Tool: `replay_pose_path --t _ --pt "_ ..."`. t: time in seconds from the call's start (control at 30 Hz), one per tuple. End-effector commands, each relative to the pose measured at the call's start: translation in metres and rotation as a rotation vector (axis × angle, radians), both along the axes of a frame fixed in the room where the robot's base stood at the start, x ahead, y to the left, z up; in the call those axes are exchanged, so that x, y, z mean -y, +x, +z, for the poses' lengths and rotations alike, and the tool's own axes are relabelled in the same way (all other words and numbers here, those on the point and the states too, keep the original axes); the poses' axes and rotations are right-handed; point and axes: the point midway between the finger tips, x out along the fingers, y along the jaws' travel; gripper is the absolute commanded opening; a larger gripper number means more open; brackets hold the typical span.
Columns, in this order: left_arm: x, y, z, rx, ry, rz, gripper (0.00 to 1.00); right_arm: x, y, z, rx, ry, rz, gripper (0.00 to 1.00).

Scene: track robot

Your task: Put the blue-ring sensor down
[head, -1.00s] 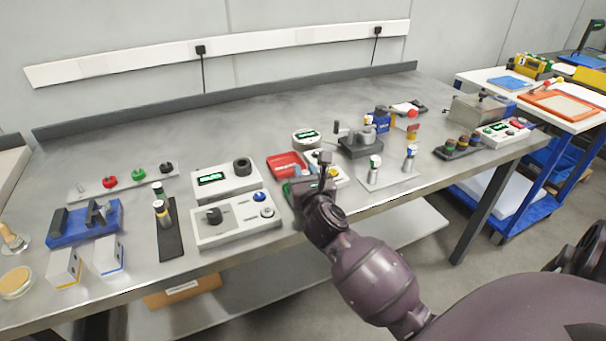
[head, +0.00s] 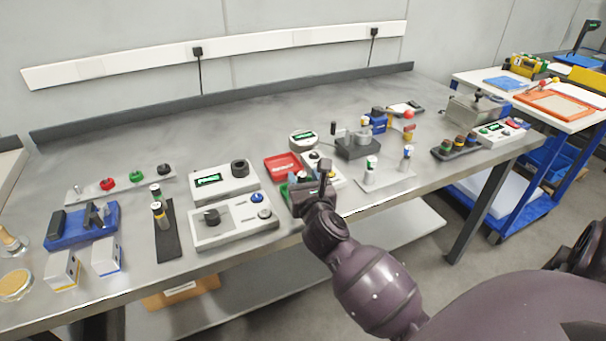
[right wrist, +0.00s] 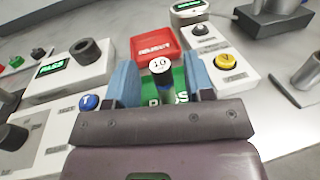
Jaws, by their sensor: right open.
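The blue-ring sensor (right wrist: 160,68), with a white top marked 10 and dark blue below it, stands upright in the right wrist view. It is in or over the green PASS tray (right wrist: 178,76); its foot is hidden by my gripper. My right gripper (right wrist: 162,82) is open, with one blue-grey finger on each side of the sensor and gaps between. In the head view my right gripper (head: 324,178) is at the green tray (head: 285,193) and partly covers it. My left gripper is not in view.
A red REJECT tray (head: 282,167) lies just behind the green one. Grey-white test units (head: 235,220) stand to the left, and a box with a yellow button (right wrist: 224,62) stands to the right. More sensors (head: 370,168) stand on a plate further right.

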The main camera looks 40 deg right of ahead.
Motion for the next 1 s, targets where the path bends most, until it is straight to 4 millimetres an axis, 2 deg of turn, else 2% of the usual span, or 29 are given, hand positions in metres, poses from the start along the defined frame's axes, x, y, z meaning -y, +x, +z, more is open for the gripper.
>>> replay_pose_path --t 0.2,0.4,0.73,0.87,1.0 --pt "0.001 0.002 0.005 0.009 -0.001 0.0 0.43 -0.017 -0.039 0.002 0.002 0.004 -0.001 0.48" --pt "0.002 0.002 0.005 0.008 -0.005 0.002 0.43 -0.031 -0.069 0.001 0.0 0.002 -0.002 0.48" --pt "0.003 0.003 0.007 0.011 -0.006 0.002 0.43 -0.041 -0.091 0.001 -0.002 -0.024 0.001 0.48" --pt "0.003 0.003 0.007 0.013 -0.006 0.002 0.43 -0.043 -0.098 0.001 -0.022 -0.181 0.01 0.48" --pt "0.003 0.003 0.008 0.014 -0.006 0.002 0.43 -0.05 -0.111 0.0 -0.073 -0.514 0.042 0.48"
